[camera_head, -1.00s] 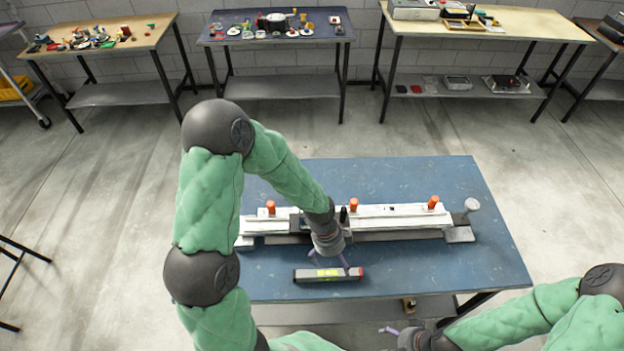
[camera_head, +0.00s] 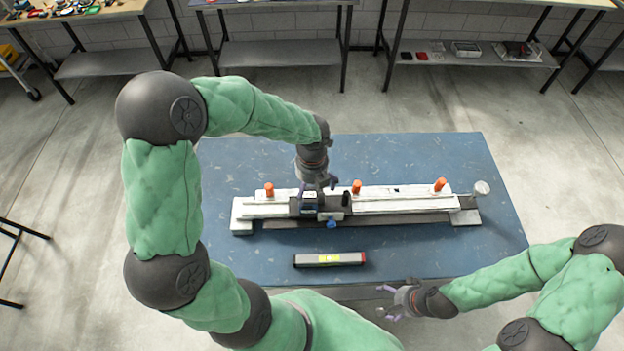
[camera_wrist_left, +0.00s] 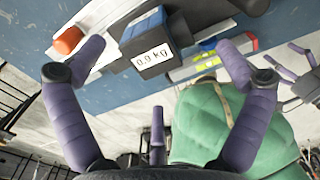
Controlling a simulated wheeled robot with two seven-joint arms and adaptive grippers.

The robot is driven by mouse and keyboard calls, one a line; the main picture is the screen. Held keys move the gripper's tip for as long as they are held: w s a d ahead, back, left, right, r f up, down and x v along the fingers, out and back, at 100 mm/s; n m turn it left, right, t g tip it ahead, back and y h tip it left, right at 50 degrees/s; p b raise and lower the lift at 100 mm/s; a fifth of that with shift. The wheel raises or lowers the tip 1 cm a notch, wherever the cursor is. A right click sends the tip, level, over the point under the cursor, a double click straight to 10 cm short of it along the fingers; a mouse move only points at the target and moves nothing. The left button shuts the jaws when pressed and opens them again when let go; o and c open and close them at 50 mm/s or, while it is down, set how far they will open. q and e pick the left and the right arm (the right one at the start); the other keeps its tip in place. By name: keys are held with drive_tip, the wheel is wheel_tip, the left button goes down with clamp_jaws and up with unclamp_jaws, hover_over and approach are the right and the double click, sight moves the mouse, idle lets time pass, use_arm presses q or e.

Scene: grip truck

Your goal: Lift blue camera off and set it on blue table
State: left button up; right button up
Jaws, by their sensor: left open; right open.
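The blue camera (camera_head: 309,203), a small dark and blue box, sits on a dark carriage on the white rail, left of the rail's middle. In the left wrist view the camera (camera_wrist_left: 150,50) shows a white "0.9 kg" label. My left gripper (camera_head: 320,183) is open just above and behind it; in the wrist view its purple fingers stand apart on either side of the camera, not visibly closed on it. The blue table (camera_head: 400,160) lies under the rail. My right gripper (camera_head: 387,302) is open and empty at the table's front edge.
The white rail (camera_head: 405,198) has several orange knobs and a round pale disc (camera_head: 482,187) at its right end. The table is clear behind the rail and at front left and right.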

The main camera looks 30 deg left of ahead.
sight(312, 194)
use_arm(q)
drive_tip(key=shift+f+b, duration=0.7)
drive_tip(key=shift+f, duration=2.45)
drive_tip(key=shift+c, duration=0.3)
drive_tip(key=c, duration=1.9)
drive_tip(key=o, duration=0.8)
drive_tip(key=shift+r+p, duration=0.65)
drive_tip(key=shift+r, duration=0.05)
drive_tip(key=shift+w+r+p, duration=0.1)
drive_tip(key=shift+r+p, duration=0.6)
drive_tip(key=shift+r+p, duration=2.45)
drive_tip(key=shift+p, duration=0.05)
